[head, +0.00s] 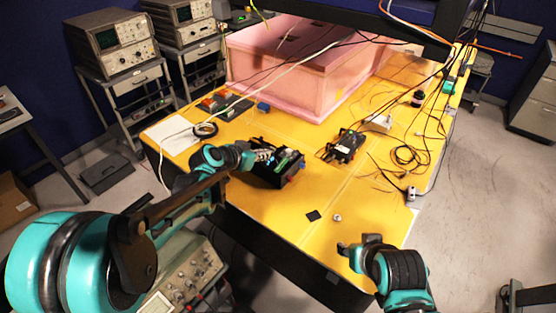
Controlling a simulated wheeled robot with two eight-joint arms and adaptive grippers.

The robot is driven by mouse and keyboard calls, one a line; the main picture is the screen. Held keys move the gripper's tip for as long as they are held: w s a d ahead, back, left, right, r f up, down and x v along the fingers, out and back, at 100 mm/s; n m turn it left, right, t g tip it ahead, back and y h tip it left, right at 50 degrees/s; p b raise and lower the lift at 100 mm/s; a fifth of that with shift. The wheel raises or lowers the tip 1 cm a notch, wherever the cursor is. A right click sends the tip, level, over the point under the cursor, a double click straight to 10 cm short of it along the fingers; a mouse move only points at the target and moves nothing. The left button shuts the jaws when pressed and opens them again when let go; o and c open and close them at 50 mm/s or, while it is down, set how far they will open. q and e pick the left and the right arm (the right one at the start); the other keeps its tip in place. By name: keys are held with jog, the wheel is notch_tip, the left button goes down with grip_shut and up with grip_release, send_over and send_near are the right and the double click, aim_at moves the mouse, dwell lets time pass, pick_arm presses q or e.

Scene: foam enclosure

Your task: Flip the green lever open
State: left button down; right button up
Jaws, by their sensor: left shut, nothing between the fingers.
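A black box-like device (277,173) with a green part (285,160) stands on the yellow table, near its front left edge. The green part looks like the lever, but it is too small to tell its exact position. My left gripper (264,155) is shut and empty at the left side of the device, close to the green part. I cannot tell whether it touches it. My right gripper (356,244) is low in the view over the table's front right part, away from the device. Its fingers are too unclear to tell their state.
A pink foam box (290,75) fills the back of the yellow table (300,205). A small black device (345,146) and loose cables (410,155) lie to the right. A black square (313,216) and a small round piece (337,217) lie in front.

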pick_arm(q)
jog(key=shift+w+d, duration=0.1)
jog(key=shift+w, duration=0.05)
jog(key=b, duration=0.2)
send_over(281, 165)
jog(key=f, duration=0.6)
jog(key=shift+a, duration=0.2)
notch_tip(281, 165, down, 2)
jog(key=shift+d+f+b, duration=0.1)
jog(key=shift+f+b, duration=0.05)
jog(key=shift+b, duration=0.3)
jog(key=shift+f, duration=0.5)
jog(key=shift+w+d, duration=0.1)
